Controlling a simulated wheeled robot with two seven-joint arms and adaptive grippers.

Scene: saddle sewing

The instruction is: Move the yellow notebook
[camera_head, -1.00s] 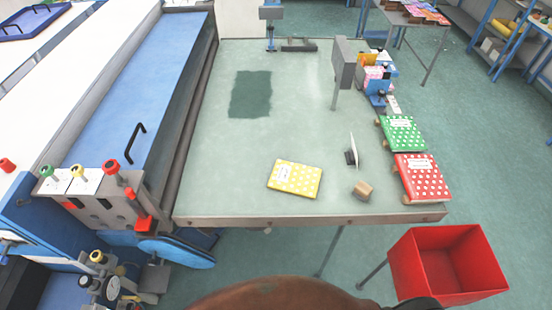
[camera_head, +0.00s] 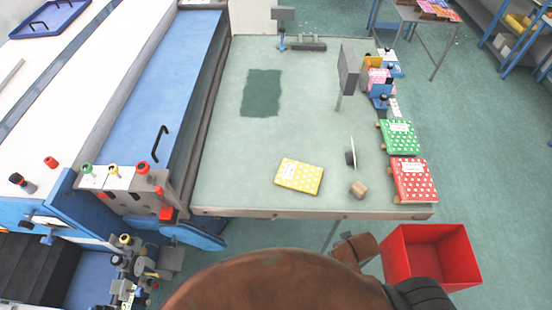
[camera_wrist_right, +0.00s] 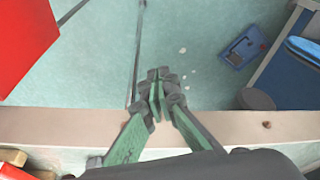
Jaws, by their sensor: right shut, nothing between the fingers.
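The yellow notebook (camera_head: 299,176) with white dots and a white label lies flat on the table (camera_head: 225,150), near its front edge. No gripper touches it in the head view, and it does not show in the right wrist view. My right gripper (camera_wrist_right: 160,88) has its green fingers together with nothing between them. In the right wrist view it is in front of the table's edge (camera_wrist_right: 240,125) and the floor. My left gripper is not in view.
A green notebook (camera_head: 399,137) and a red notebook (camera_head: 413,180) lie along the right edge. A small wooden block (camera_head: 358,189) and a thin upright plate (camera_head: 352,152) stand right of the yellow notebook. A dark green patch (camera_head: 262,93) is further back. A red bin (camera_head: 430,257) stands on the floor.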

